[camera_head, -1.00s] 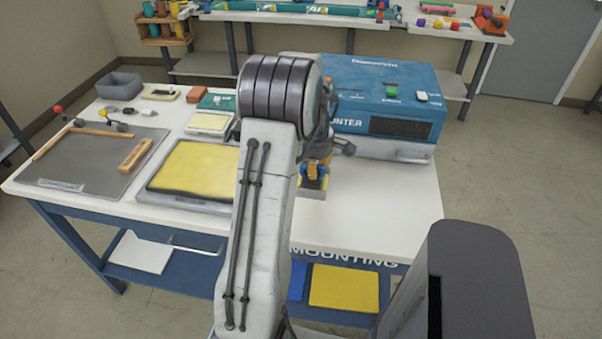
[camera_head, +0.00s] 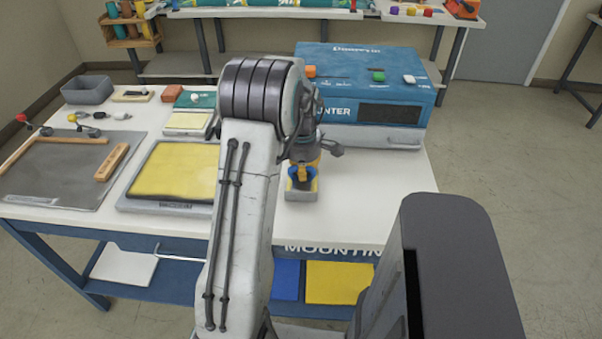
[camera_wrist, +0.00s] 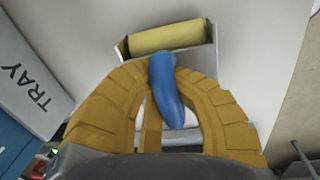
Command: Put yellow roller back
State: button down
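The yellow roller (camera_wrist: 165,38) lies in a small light grey holder (camera_wrist: 210,50) at the top of the wrist view. A blue handle (camera_wrist: 168,92) runs from near it down between my gripper's yellow fingers. My gripper (camera_wrist: 165,66) appears shut on this handle, with a fingertip on each side. In the head view my gripper (camera_head: 302,174) points down just over the small holder (camera_head: 301,195) on the white table, in front of the blue machine.
The blue mounter machine (camera_head: 365,85) stands close behind my gripper. A yellow pad (camera_head: 172,170) on a grey base lies to the left, beside a dark mat (camera_head: 50,172). The white tabletop right of the holder (camera_head: 370,190) is clear.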

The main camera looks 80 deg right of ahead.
jog(key=shift+w+f, duration=0.1)
jog(key=shift+f, duration=0.05)
jog(key=c, duration=1.4)
grip_release()
jog(key=shift+a, duration=0.1)
